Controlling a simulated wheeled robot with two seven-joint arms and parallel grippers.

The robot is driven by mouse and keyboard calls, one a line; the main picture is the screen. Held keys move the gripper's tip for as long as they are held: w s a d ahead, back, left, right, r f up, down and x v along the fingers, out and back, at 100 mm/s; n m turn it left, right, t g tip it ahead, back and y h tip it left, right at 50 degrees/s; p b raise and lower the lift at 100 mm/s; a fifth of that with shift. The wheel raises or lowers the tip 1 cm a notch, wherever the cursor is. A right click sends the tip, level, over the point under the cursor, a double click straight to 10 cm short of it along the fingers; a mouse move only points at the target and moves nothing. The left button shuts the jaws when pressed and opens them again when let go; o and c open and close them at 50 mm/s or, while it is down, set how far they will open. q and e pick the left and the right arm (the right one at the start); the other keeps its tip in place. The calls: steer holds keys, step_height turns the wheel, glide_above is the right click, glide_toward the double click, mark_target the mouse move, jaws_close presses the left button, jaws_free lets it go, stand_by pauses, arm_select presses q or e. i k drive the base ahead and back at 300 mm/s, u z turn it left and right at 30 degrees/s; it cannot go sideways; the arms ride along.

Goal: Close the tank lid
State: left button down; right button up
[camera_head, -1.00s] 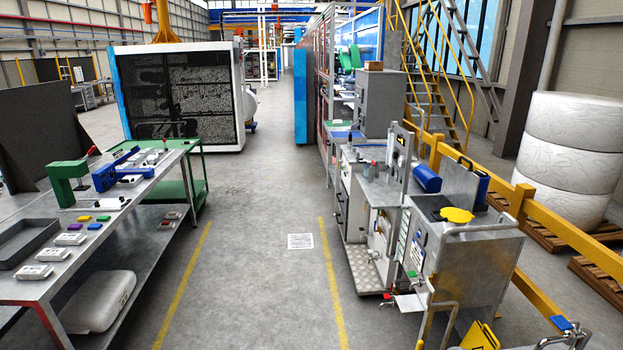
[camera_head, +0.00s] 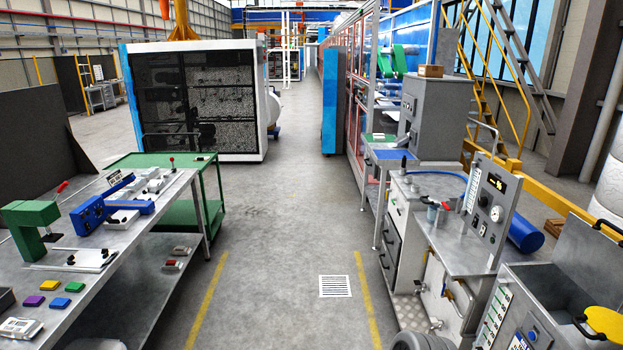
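The steel tank (camera_head: 515,275) stands at the lower right in the head view, cut off by the picture's right and bottom edges. The tank's opening shows as a dark recess in front of the lid. Neither of my grippers is in view.
A control unit with a gauge (camera_head: 492,208) and a steel bench stand left of the tank. A workbench (camera_head: 135,245) with tools and coloured blocks stands at the left.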

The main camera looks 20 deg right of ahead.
mark_target(592, 259)
steer(key=z, duration=0.55)
steer(key=i, duration=1.55)
steer(key=z, duration=1.2)
